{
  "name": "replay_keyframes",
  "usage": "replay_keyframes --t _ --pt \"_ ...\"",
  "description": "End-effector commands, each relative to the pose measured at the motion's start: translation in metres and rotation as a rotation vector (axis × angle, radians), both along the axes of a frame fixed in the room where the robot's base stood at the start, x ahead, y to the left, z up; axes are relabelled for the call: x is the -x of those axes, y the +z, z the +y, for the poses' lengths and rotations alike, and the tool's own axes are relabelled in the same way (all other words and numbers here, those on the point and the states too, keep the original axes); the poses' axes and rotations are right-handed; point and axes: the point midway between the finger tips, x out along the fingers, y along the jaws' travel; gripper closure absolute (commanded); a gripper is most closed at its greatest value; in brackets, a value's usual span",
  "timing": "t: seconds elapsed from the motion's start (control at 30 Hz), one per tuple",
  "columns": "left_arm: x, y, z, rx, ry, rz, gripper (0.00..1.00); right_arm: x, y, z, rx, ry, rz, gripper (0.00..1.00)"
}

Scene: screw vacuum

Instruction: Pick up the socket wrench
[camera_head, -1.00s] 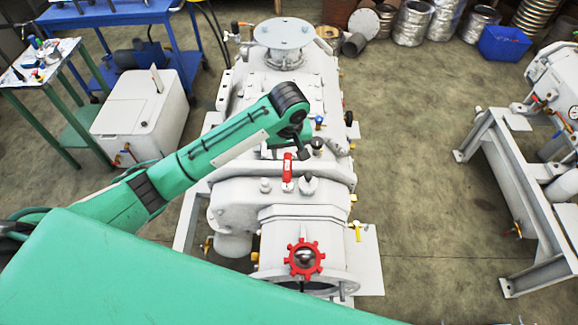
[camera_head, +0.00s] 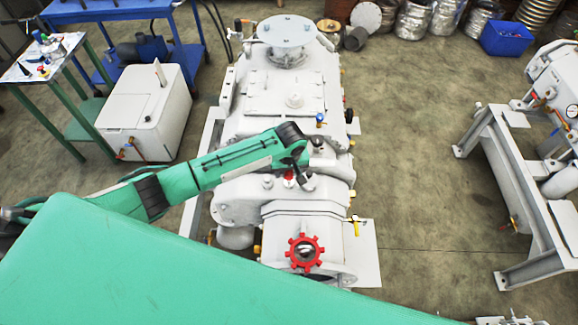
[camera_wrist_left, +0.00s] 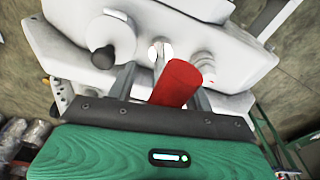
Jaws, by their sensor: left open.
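A red handle (camera_head: 289,175) stands on top of the white machine, partly hidden by my left arm; it looks like the socket wrench's grip, but its lower end cannot be made out. In the left wrist view the red handle (camera_wrist_left: 177,82) shows as a thick red cylinder, tilted, between the two grey fingers. My left gripper (camera_wrist_left: 163,88) is open with a finger on either side of it; whether they touch it cannot be told. In the head view my left gripper (camera_head: 303,183) is small and dark beside the handle. My right gripper is not in view.
The white machine (camera_head: 258,120) carries raised knobs, a top flange (camera_head: 287,32) and a red handwheel (camera_head: 304,252). A white box (camera_head: 145,115) and a tool table (camera_head: 55,58) stand left. Bare floor (camera_head: 415,150) lies right of the machine, before a grey frame (camera_head: 500,170).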

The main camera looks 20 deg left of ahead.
Motion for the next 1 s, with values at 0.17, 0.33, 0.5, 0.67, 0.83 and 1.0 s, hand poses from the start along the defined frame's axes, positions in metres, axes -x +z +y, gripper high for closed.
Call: replay_keyframes --t 0.17,0.33,0.5,0.67,0.83,1.0 --pt "0.0 0.0 0.0 0.0 0.0 0.0 0.48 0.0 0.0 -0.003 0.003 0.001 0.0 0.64" --pt "0.0 0.0 0.0 0.0 0.0 0.0 0.8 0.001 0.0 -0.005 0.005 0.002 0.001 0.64" --pt "0.0 0.0 0.0 0.0 0.0 0.0 1.0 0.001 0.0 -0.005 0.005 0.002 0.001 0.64" --pt "0.0 0.0 0.0 0.001 0.0 0.0 1.0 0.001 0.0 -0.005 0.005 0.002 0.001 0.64" --pt "-0.001 0.003 0.0 0.001 0.0 -0.002 1.0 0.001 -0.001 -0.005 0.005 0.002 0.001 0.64" --pt "-0.001 0.017 0.0 0.003 -0.001 -0.004 1.0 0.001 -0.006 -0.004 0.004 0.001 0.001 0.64"
